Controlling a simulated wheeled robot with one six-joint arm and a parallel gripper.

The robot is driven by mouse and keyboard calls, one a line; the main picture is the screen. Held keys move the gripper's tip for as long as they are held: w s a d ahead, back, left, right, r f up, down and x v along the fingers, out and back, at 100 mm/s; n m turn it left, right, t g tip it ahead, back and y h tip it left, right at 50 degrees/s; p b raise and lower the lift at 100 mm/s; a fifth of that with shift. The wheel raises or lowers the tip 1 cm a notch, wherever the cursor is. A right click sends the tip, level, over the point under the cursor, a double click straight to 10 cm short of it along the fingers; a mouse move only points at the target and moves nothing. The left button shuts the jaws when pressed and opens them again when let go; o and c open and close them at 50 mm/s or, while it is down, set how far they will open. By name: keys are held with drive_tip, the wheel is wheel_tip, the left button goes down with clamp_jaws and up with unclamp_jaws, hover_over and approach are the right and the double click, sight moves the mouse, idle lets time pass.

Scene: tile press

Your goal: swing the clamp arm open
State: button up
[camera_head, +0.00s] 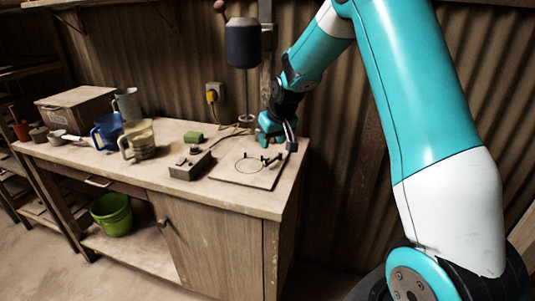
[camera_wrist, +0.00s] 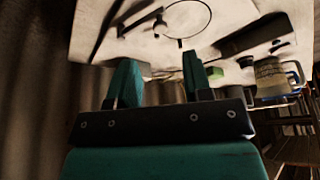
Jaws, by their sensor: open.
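A flat pale board (camera_head: 227,172) lies on the workbench, with a thin dark ring (camera_head: 249,167) marked on it. A small dark bar with a knob, which looks like the clamp arm (camera_head: 271,159), sits beside the ring near the board's back right. In the wrist view the clamp arm (camera_wrist: 138,24) shows past my fingers, close to the ring (camera_wrist: 187,34). My gripper (camera_wrist: 158,68) is open and empty, its two teal fingers spread apart. In the head view my gripper (camera_head: 285,138) is at the bench's back right corner, near the clamp arm. Whether they touch is unclear.
A grey block with a knob (camera_head: 190,164) and a green block (camera_head: 194,137) stand left of the board. A glass jug (camera_head: 142,142), blue jug (camera_head: 107,130) and wooden box (camera_head: 75,106) are farther left. A dark cylindrical machine head (camera_head: 243,43) hangs above; the corrugated wall is behind.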

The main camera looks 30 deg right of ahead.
sight(266, 157)
drive_tip(key=x, duration=0.7)
drive_tip(key=shift+f+p, duration=0.15)
drive_tip(key=shift+p, duration=0.15)
clamp_jaws()
drive_tip(key=shift+a, duration=0.1)
